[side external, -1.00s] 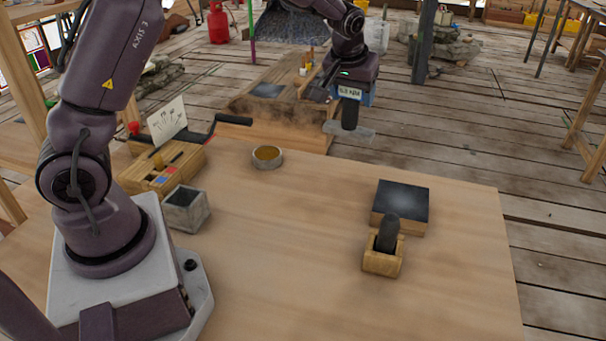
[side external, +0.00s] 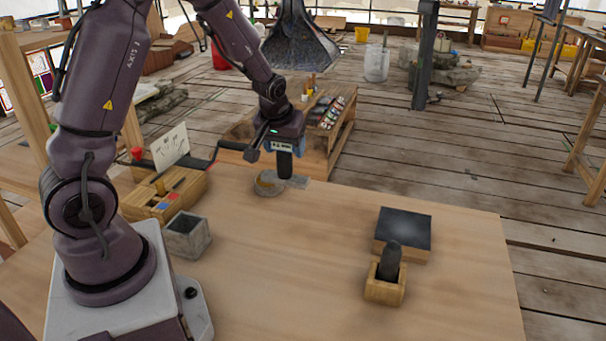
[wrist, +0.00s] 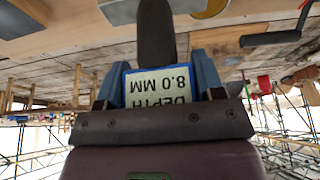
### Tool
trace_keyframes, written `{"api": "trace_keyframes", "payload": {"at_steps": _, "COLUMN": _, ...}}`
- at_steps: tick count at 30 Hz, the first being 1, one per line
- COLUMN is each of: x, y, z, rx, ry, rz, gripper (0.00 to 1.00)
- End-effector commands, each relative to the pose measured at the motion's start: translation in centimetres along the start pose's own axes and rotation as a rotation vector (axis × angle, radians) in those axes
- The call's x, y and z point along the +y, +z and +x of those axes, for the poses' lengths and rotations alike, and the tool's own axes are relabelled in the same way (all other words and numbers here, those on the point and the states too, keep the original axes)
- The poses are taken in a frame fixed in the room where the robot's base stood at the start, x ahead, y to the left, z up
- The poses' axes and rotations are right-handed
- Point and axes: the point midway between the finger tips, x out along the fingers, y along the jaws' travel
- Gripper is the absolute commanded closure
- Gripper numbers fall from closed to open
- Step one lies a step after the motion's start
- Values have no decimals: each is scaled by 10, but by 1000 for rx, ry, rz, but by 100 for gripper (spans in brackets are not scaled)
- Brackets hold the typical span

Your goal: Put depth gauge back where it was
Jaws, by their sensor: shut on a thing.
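My gripper (side external: 283,147) is shut on the depth gauge. The gauge has a label reading "DEPTH 8.0 MM" (wrist: 160,88), a dark stem (side external: 285,165) and a flat grey plate at the bottom. In the side view the gauge hangs upright at the far edge of the wooden table, its plate beside and slightly overlapping a round dish (side external: 265,188) in the picture. I cannot tell whether the plate touches the table or dish.
A wooden tool block (side external: 165,195) and a grey square pot (side external: 186,235) stand on the left. A crank with a black handle (wrist: 270,38) is near the gauge. On the right are a dark-topped block (side external: 403,230) and a wooden holder (side external: 385,287) with a dark upright piece. The table's middle is clear.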

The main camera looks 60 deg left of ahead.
Motion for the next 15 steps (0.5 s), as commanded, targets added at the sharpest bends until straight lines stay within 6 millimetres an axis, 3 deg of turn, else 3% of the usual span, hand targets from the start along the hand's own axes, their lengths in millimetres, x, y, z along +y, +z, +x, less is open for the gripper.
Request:
{"api": "trace_keyframes", "payload": {"at_steps": 2, "x": 5, "y": -15, "z": 18, "rx": -2, "ry": -2, "rz": -2, "gripper": 67}}
{"api": "trace_keyframes", "payload": {"at_steps": 9, "x": 15, "y": -29, "z": 68, "rx": -3, "ry": -1, "rz": 0, "gripper": 67}}
{"api": "trace_keyframes", "payload": {"at_steps": 15, "x": 19, "y": -34, "z": 84, "rx": 0, "ry": 0, "rz": 0, "gripper": 67}}
